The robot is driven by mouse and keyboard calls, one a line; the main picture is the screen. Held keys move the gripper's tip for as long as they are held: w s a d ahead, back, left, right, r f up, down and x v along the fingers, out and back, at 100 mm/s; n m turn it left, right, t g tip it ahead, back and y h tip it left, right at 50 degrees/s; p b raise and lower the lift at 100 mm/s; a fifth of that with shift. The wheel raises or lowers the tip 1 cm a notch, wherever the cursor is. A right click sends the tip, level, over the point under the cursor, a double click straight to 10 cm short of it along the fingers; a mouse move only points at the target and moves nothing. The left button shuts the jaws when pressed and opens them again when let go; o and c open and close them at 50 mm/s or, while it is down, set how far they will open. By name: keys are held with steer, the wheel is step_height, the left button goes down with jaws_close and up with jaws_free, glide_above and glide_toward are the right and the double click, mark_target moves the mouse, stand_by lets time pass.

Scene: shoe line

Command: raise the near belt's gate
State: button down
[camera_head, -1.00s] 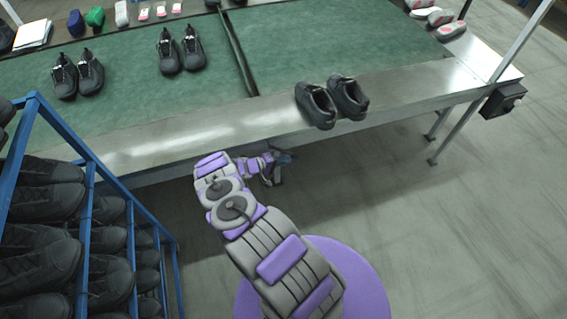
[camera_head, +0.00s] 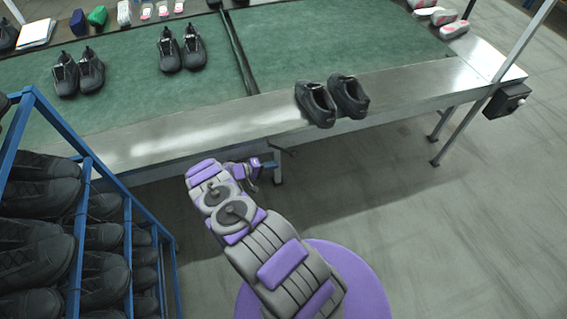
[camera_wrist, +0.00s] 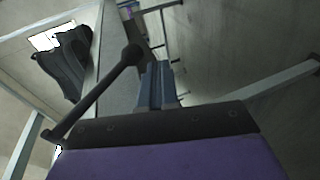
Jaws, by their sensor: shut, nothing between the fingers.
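The near belt (camera_head: 330,45) is a green surface with a metal front edge. A dark narrow bar (camera_head: 236,50) lies low across it and looks like the gate. In the wrist view a dark rod with a round knob (camera_wrist: 132,54) slants past the left of my gripper's fingers; it may be the gate's lever. My gripper (camera_head: 274,164) is just below the belt's front edge, beside a thin grey piece there. Its bluish fingers also show in the wrist view (camera_wrist: 156,88), shut and empty. I cannot tell whether they touch the rod.
A pair of black shoes (camera_head: 332,100) stands on the metal edge right of my gripper. More black shoes (camera_head: 182,50) stand on the belt. A blue rack (camera_head: 92,185) of shoes is at the left. A black box (camera_head: 507,101) hangs at the right leg. Floor on the right is clear.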

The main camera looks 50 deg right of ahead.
steer(key=w+a+f+b, duration=0.1)
steer(key=w+a, duration=0.2)
steer(key=a, duration=0.4)
steer(key=shift+w+f+b, duration=0.3)
steer(key=shift+w+b, duration=0.05)
steer(key=shift+a, duration=0.1)
steer(key=shift+a+r, duration=0.15)
steer(key=shift+a, duration=0.15)
